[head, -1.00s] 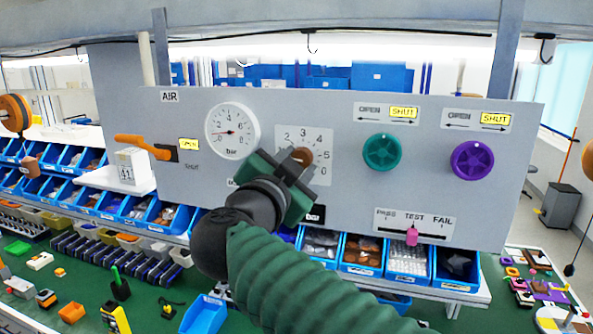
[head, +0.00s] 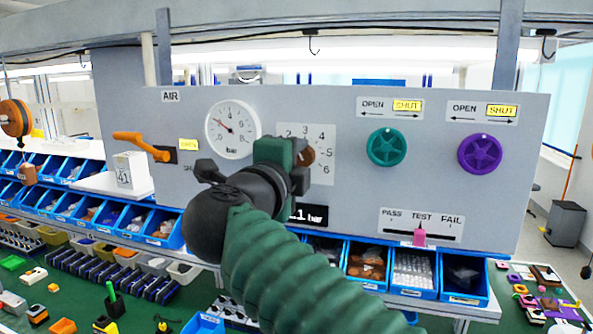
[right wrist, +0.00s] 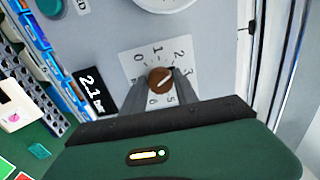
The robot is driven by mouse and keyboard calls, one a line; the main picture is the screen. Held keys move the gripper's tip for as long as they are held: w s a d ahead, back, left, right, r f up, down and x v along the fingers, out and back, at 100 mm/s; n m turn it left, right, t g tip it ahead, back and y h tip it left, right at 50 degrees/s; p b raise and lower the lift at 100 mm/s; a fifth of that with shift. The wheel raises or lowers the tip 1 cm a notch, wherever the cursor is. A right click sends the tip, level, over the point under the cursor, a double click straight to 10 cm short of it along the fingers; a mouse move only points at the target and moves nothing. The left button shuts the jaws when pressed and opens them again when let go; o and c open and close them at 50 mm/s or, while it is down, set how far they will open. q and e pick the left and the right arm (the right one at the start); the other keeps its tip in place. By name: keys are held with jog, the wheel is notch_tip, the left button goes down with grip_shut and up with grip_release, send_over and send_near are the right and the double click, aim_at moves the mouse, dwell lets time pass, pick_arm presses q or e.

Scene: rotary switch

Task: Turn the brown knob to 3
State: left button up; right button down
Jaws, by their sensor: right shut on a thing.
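The brown knob (head: 308,156) sits on a white numbered dial plate (head: 325,143) on the grey panel, partly hidden by my right gripper. My right gripper (head: 298,160) is shut on the knob. In the right wrist view the knob (right wrist: 159,80) lies between the two fingers of the gripper (right wrist: 160,86), and its pale line slants up toward the 2 side of the dial (right wrist: 135,63). The dial's lower numbers are partly covered by the fingers. My left gripper is not in view.
A round gauge (head: 233,130) is left of the knob, its needle near 2. A display (right wrist: 90,93) reads 2.1 bar. An orange lever (head: 140,144), a teal knob (head: 386,147), a purple knob (head: 480,154) and a pink slider (head: 420,237) share the panel.

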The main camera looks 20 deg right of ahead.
jog(key=m, duration=0.1)
jog(key=m+b, duration=0.1)
jog(key=m, duration=0.1)
jog(key=m+b, duration=0.1)
jog(key=m, duration=0.1)
jog(key=shift+f, duration=0.3)
jog(key=shift+m+b, duration=0.35)
jog(key=shift+m, duration=0.05)
jog(key=c, duration=1.1)
grip_release()
jog(key=shift+o, duration=0.8)
jog(key=shift+r, duration=0.2)
jog(key=shift+s+a, duration=0.2)
jog(key=b+v, duration=0.3)
jog(key=v, duration=1.3)
jog(key=shift+a+b, duration=0.2)
jog(key=shift+b, duration=0.2)
jog(key=shift+f, duration=0.1)
